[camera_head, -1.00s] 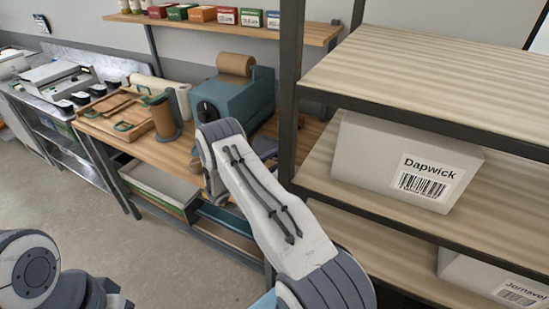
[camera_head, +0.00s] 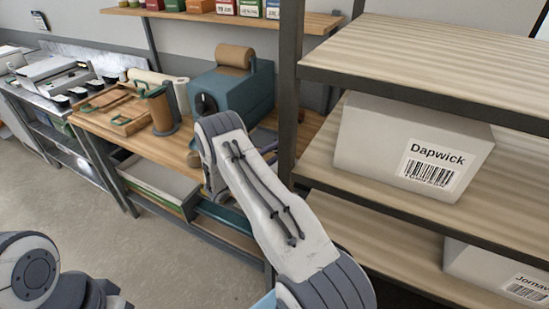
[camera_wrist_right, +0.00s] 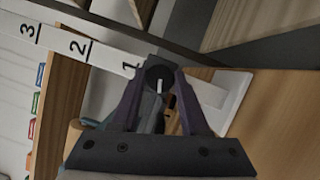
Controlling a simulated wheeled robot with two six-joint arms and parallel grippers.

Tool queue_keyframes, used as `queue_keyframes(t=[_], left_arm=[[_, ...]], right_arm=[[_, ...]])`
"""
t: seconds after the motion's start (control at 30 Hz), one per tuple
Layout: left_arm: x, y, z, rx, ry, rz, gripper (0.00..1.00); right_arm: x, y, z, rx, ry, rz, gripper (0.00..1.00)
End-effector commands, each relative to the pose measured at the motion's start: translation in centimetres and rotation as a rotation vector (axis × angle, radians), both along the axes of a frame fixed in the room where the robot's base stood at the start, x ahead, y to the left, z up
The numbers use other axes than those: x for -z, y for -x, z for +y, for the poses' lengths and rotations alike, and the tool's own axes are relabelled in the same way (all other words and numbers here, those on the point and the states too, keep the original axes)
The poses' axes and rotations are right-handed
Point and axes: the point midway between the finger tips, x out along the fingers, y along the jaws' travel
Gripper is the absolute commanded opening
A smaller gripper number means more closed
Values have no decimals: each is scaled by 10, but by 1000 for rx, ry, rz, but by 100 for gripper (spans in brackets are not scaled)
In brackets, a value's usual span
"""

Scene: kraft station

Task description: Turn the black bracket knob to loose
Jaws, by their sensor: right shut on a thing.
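The black bracket knob (camera_wrist_right: 157,73) shows in the right wrist view as a dark round face with a short white mark, upright in the picture. My right gripper (camera_wrist_right: 160,84) has its purple-grey fingers closed on either side of it. A white strip with 1, 2 and 3 (camera_wrist_right: 80,45) runs left from the knob, the 1 closest. In the head view my right arm reaches over the wooden bench (camera_head: 150,150) beside the shelf post; its gripper and the held knob are hidden there. Only links of my left arm show at lower left, no fingers.
A teal machine (camera_head: 238,92) with its own dark dial and a brown roll on top stands behind my right arm. A shelf rack (camera_head: 430,60) with a Dapwick box (camera_head: 400,140) stands close on the right. Clear floor (camera_head: 150,260) lies in front of the bench.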

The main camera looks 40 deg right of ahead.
Motion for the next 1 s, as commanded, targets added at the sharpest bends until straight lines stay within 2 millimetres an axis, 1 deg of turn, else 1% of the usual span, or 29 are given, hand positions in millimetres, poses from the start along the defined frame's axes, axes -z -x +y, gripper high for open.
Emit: queue_keyframes(t=[0.27,0.3,0.37,0.67,0.77,0.87,1.0], left_arm=[[0,0,0,0,0,0,50],[0,0,0,0,0,0,50],[0,0,0,0,0,0,50],[0,0,0,0,0,0,50],[3,0,0,0,0,0,50],[10,0,0,0,0,0,50],[23,0,0,1,0,0,50]], right_arm=[[1,0,1,-2,-2,8,0],[1,0,1,-2,-2,8,52],[1,0,1,-1,-1,8,73],[1,0,0,0,-1,6,73],[2,0,5,-1,-1,6,73],[5,-1,19,-4,-1,5,73],[9,-1,47,-6,-1,6,73]])
